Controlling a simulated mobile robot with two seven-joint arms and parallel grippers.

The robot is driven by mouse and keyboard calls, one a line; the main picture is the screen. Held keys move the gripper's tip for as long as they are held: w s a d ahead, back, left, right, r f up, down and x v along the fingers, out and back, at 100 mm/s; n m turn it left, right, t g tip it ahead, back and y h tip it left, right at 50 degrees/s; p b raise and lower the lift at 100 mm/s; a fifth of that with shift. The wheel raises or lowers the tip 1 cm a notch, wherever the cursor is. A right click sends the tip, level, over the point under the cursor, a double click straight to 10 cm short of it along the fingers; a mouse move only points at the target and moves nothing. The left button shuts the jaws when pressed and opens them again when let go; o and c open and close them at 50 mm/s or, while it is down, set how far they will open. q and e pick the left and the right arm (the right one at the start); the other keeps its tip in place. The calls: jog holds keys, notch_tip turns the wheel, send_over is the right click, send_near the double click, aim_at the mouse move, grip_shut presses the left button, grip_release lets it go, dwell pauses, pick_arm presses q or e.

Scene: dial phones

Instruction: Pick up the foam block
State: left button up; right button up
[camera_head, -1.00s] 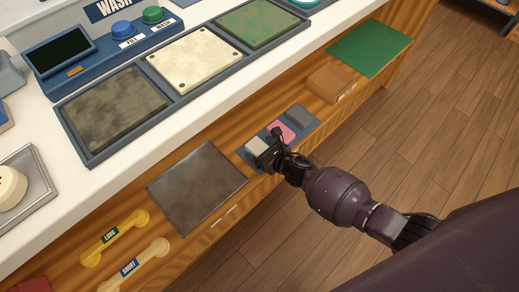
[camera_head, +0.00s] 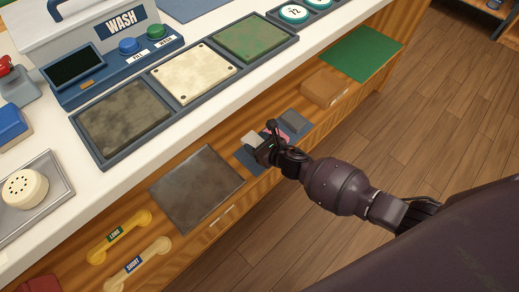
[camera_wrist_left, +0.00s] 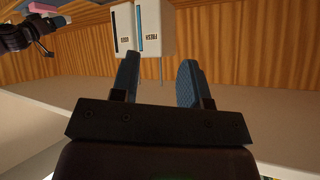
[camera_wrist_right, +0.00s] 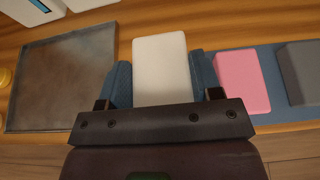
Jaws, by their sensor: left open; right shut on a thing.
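The white block (camera_head: 252,137), which I take to be the foam block, is in my right gripper (camera_head: 265,147). It also shows in the right wrist view (camera_wrist_right: 161,62), between the two blue fingers of that gripper (camera_wrist_right: 161,82). It appears a little above the blue mat (camera_head: 245,158). A pink block (camera_wrist_right: 242,80) and a grey block (camera_wrist_right: 302,70) lie on the mat to its right. In the head view the gripper partly hides the pink block (camera_head: 293,133). My left gripper (camera_wrist_left: 158,75) is open and empty; it is out of the head view.
A dark metal plate (camera_head: 197,188) lies left of the mat on the wooden shelf. A brown block (camera_head: 325,87) and a green mat (camera_head: 362,53) are to the right. The white counter with the three-pad tray (camera_head: 192,73) stands behind.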

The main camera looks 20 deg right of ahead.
aim_at(257, 142)
pick_arm(q)
jog(key=s+n+p, duration=0.1)
jog(key=p, duration=0.2)
jog(key=s+a+r+g+p, duration=0.1)
jog(key=p, duration=0.2)
jog(key=shift+a+r+n+y, duration=0.2)
jog(key=shift+n+y, duration=0.1)
jog(key=shift+n, duration=0.1)
pick_arm(e)
notch_tip(257, 142, up, 14)
jog(key=shift+r, duration=0.15)
